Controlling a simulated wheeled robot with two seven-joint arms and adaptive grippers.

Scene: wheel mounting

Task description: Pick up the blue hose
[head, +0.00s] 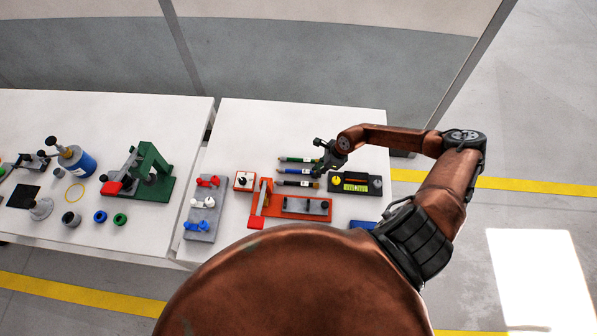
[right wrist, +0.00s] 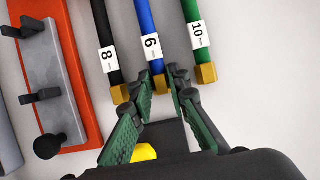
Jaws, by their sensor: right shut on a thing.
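The blue hose (right wrist: 144,28), with a white label marked 6 and a brass end, lies between a black hose and a green hose; it also shows in the head view (head: 294,171). My right gripper (right wrist: 161,82) is shut on the blue hose at its brass end. The fingers partly hide that end. In the head view, my right gripper (head: 319,170) is at the right ends of the hoses. The hose appears to be at table level; I cannot tell whether it touches the table. My left gripper is not in view.
The black hose (right wrist: 105,30), marked 8, and green hose (right wrist: 191,50), marked 10, lie close on either side. An orange fixture (head: 258,211) stands nearby, and a black device with yellow parts (head: 372,184) lies to the right. The table behind the hoses is clear.

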